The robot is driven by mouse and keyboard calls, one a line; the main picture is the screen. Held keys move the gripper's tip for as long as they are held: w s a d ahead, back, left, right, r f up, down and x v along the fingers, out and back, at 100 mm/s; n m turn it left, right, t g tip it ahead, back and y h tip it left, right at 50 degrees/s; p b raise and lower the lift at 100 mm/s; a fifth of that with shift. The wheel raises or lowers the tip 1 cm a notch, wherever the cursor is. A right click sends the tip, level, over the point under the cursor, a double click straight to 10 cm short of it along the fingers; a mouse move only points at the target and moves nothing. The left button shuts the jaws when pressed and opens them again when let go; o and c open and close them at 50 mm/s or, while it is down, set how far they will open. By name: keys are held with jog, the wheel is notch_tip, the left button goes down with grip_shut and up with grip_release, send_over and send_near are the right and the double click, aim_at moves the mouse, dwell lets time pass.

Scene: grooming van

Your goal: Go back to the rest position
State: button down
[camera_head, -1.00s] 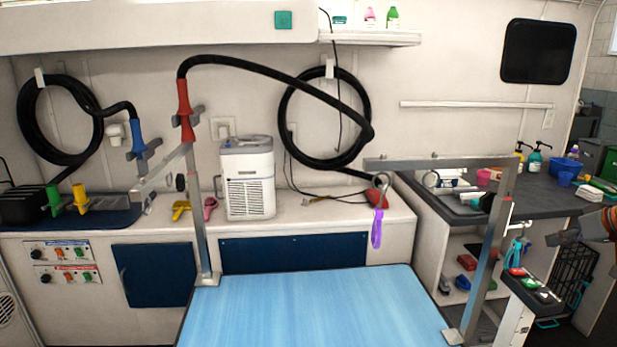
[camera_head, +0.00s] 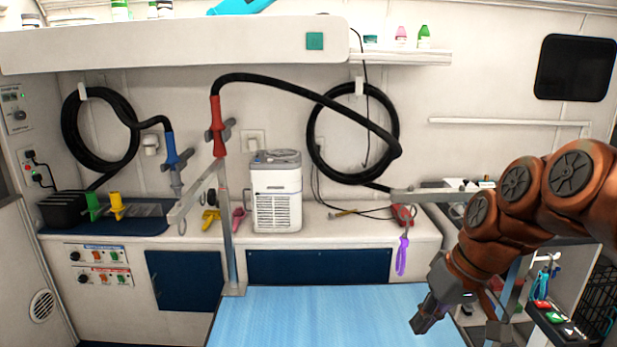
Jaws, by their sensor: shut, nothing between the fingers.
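My gripper (camera_head: 424,322) hangs at the end of my orange-brown arm on the right side of the head view. Its fingers are shut and empty and point down and to the left. It shows in front of the right part of the blue grooming table top (camera_head: 310,315), and I cannot tell its exact height above it. My arm comes in from the right edge and hides much of the dark side counter and the right post of the grooming frame.
A metal post (camera_head: 227,235) rises at the table's left edge, with a red hose nozzle (camera_head: 217,128) at its top. A purple loop (camera_head: 402,255) hangs from the frame's crossbar. A white dryer box (camera_head: 277,192) stands on the back counter. The table top is clear.

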jog(key=s+f+m+g+h+p, duration=0.1)
jog(key=s+f+h+p, duration=0.1)
jog(key=s, duration=0.9)
jog(key=s+a+f+m+g+h+p, duration=0.1)
jog(key=s+f, duration=0.3)
jog(key=s, duration=0.6)
jog(key=shift+s+f+m+g+h+p, duration=0.3)
jog(key=shift+s+f+g+h+p, duration=0.1)
jog(key=shift+g, duration=0.4)
